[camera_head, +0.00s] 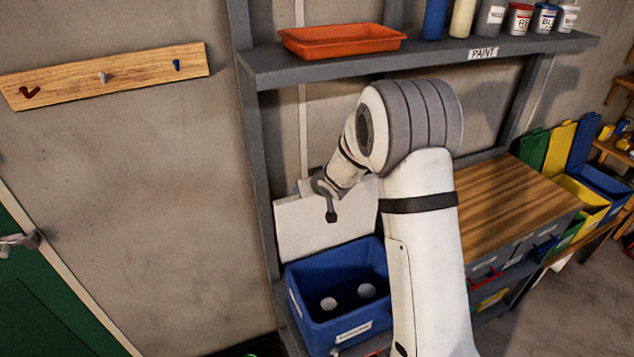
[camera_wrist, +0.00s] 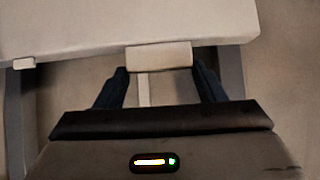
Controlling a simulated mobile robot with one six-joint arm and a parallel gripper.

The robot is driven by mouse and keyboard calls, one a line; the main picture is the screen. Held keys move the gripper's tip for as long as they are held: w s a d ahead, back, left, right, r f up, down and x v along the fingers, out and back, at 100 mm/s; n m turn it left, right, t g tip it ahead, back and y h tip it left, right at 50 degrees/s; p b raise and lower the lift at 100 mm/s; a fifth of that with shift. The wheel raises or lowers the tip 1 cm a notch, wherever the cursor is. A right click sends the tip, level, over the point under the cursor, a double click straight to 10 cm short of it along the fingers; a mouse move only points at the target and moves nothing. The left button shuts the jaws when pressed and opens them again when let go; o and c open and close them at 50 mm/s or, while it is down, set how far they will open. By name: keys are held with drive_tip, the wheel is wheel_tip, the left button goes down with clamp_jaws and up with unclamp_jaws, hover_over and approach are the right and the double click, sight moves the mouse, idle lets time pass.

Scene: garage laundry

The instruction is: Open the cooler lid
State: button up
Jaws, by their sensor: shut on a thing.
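The cooler (camera_head: 335,320) is a blue box with a pale label on its front, standing low beside the grey shelf post. Its white lid (camera_head: 298,228) stands up at the back, raised well clear of the box, so the inside shows. Two round whitish things (camera_head: 348,297) lie in it. My gripper (camera_head: 322,188) is at the lid's upper edge. In the wrist view the dark fingers (camera_wrist: 160,78) are on both sides of the white tab (camera_wrist: 160,56) on the lid's edge, shut on it. The lid's right part is hidden behind my arm in the head view.
A grey paint shelf (camera_head: 400,62) with an orange tray (camera_head: 342,38) and several cans runs above my arm. A wooden-topped cabinet (camera_head: 510,205) stands at right, with coloured bins (camera_head: 590,200) beyond.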

drive_tip(key=shift+a+r, duration=0.1)
drive_tip(key=shift+r, duration=0.05)
drive_tip(key=o, duration=1.2)
drive_tip(key=shift+o, duration=0.9)
drive_tip(key=v, duration=0.7)
drive_tip(key=shift+s, duration=0.35)
drive_tip(key=shift+r, duration=0.15)
